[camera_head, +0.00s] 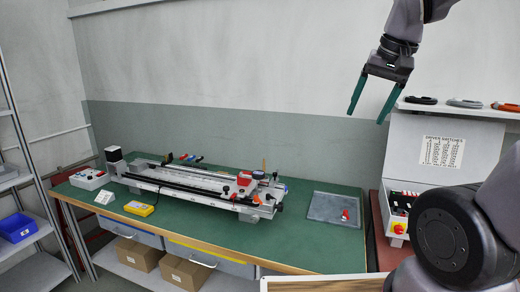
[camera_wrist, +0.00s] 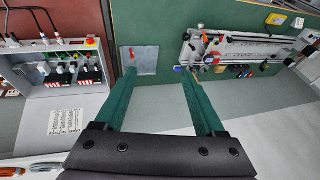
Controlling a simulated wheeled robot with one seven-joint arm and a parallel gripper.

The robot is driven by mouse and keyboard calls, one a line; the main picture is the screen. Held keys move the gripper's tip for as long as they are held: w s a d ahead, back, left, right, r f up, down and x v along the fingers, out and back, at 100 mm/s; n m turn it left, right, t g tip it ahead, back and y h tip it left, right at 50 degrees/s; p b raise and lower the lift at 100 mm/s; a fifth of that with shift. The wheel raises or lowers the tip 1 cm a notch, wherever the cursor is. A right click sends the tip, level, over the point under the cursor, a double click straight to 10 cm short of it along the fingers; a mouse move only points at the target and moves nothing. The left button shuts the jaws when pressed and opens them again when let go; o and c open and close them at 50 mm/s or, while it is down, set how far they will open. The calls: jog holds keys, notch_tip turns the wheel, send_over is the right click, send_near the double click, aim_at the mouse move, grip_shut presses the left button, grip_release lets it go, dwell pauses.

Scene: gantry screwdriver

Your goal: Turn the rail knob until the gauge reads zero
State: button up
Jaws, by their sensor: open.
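The gantry rail assembly (camera_head: 190,188) lies along the green bench, with a dark rail on a light frame. At its right end are several small dark knobs (camera_head: 279,207) and a red and white carriage part (camera_head: 258,175); which one is the rail knob I cannot tell. No gauge reading is legible. A yellow box (camera_head: 139,208) lies at the front left of the bench. My gripper (camera_head: 366,117) is open and empty, high above and right of the rail, touching nothing. In the wrist view my gripper (camera_wrist: 158,73) is also open, and the assembly (camera_wrist: 245,48) shows at upper right.
A grey tray (camera_head: 335,209) with a small red item lies right of the rail on the bench (camera_head: 250,245). A control box (camera_head: 90,178) stands at the left end.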

jog(key=s+r+t, duration=0.1)
jog(key=s+r, duration=0.1)
jog(key=s+r+t, duration=0.1)
jog(key=shift+s+d+r+t+y, duration=0.1)
jog(key=shift+s+d+t+y, duration=0.2)
jog(key=shift+s+d, duration=0.05)
jog(key=shift+c, duration=0.4)
dwell(1.0)
